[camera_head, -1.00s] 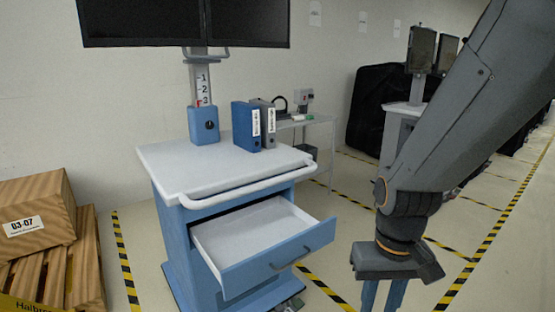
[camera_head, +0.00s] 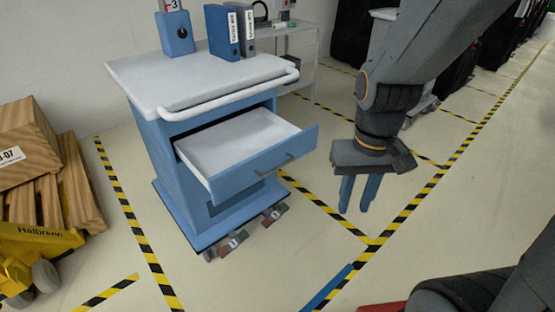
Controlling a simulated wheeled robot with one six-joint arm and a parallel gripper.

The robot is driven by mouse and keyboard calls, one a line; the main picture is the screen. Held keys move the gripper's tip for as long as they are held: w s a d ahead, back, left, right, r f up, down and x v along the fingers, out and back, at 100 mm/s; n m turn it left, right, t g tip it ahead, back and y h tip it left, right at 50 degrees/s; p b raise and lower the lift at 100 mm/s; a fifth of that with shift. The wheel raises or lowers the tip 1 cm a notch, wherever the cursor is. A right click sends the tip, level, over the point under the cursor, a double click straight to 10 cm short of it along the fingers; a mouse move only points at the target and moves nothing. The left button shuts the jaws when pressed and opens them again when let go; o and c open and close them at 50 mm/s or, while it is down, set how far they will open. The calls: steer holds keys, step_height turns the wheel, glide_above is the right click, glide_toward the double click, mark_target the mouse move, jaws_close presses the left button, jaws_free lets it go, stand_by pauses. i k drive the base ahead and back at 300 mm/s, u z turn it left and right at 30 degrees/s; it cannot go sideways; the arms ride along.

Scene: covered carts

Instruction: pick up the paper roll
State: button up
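I cannot make out a paper roll in this view. The blue and white cart (camera_head: 190,85) stands left of centre with its drawer (camera_head: 240,142) pulled out. The visible part of the drawer's white inside is empty. My gripper (camera_head: 355,205) hangs to the right of the drawer, apart from it, with its two blue fingers pointing down. There is a gap between the fingers and nothing shows in it.
A blue binder (camera_head: 222,32) and a grey binder (camera_head: 247,32) stand on the cart top. A side table (camera_head: 305,60) is behind. Wooden crates (camera_head: 22,150) and a yellow pallet truck (camera_head: 30,245) are at left. Taped floor lies open around my gripper.

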mark_target(282, 25)
steer(key=z, duration=0.7)
steer(key=i, duration=4.75)
steer(key=u, duration=2.4)
steer(key=i, duration=1.35)
steer(key=u, duration=0.05)
